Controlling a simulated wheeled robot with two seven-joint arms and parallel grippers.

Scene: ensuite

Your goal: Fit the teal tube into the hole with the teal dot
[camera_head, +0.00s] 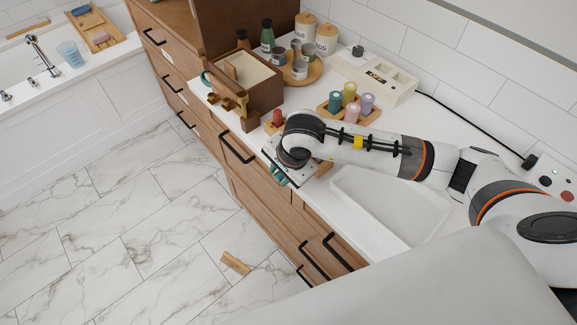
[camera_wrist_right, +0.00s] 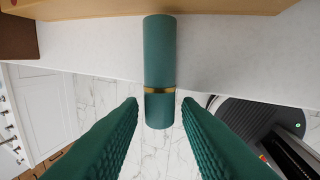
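In the right wrist view a teal tube (camera_wrist_right: 160,50) with a gold band lies between and ahead of my right fingers, reaching past the counter edge in the picture. My right gripper (camera_wrist_right: 160,100) is open, with a narrow gap on each side of the tube. In the head view the right gripper (camera_head: 283,178) is at the counter's front edge, and my wrist hides most of the tube and part of a wooden block (camera_head: 324,168). A red tube (camera_head: 277,117) stands just behind the wrist. I cannot see a hole with a teal dot. My left gripper is not in view.
A wooden rack (camera_head: 372,118) holds teal, olive, lavender and pink cylinders. A white basin (camera_head: 385,205) lies right of the gripper. A wooden box (camera_head: 245,85), a round tray with jars (camera_head: 312,78) and a white device (camera_head: 385,78) stand farther back.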

